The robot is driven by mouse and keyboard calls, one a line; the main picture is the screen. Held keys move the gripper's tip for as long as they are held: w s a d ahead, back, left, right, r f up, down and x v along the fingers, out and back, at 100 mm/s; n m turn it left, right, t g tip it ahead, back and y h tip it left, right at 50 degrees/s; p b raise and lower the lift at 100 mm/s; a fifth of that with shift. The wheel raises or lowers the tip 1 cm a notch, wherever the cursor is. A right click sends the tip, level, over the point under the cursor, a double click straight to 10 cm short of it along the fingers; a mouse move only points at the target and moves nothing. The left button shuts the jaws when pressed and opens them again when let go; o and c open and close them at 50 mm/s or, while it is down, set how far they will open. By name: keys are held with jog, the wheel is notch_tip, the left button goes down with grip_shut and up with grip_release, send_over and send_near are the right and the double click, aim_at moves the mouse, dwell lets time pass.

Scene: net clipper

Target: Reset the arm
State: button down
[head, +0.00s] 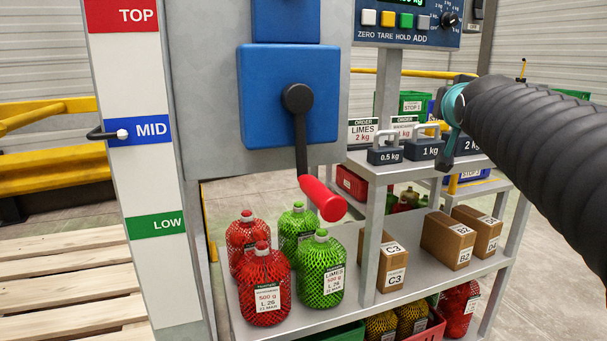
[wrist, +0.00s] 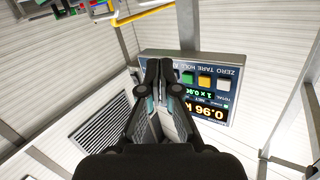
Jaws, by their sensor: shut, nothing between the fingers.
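My arm (head: 545,150), in a black ribbed sleeve with a teal ring, reaches in from the right of the head view, above the weights shelf. My gripper (wrist: 162,68) is shut and empty in the wrist view, its two dark fingertips together. Behind the fingertips is the scale's control panel (wrist: 234,76), upside down, with coloured buttons and a lit readout that seems to show 0.96. In the head view, the gripper's fingers are hard to make out beyond the teal ring.
A blue box (head: 289,88) carries a lever with a red handle (head: 322,198), hanging down. A TOP/MID/LOW board (head: 160,190) has its pointer at MID. Red bags (head: 265,292), green bags (head: 320,270) and cartons (head: 447,240) stand on the shelf. Weights (head: 385,152) sit above.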

jog(key=s+a+f+n+g+y, duration=0.1)
jog(key=s+a+f+g, duration=0.2)
jog(key=s+f, duration=0.6)
jog(key=s+a+f+n+g+y, duration=0.1)
jog(key=s+a+f+g, duration=0.3)
jog(key=s+f, duration=0.6)
jog(key=s+a+f+n+g+y+p, duration=0.1)
jog(key=s+a+f+n+g, duration=0.1)
jog(key=s+f, duration=0.8)
notch_tip(320, 180, down, 5)
jog(key=shift+a+f+g, duration=0.1)
jog(key=shift+a+g, duration=0.7)
jog(key=shift+g, duration=0.1)
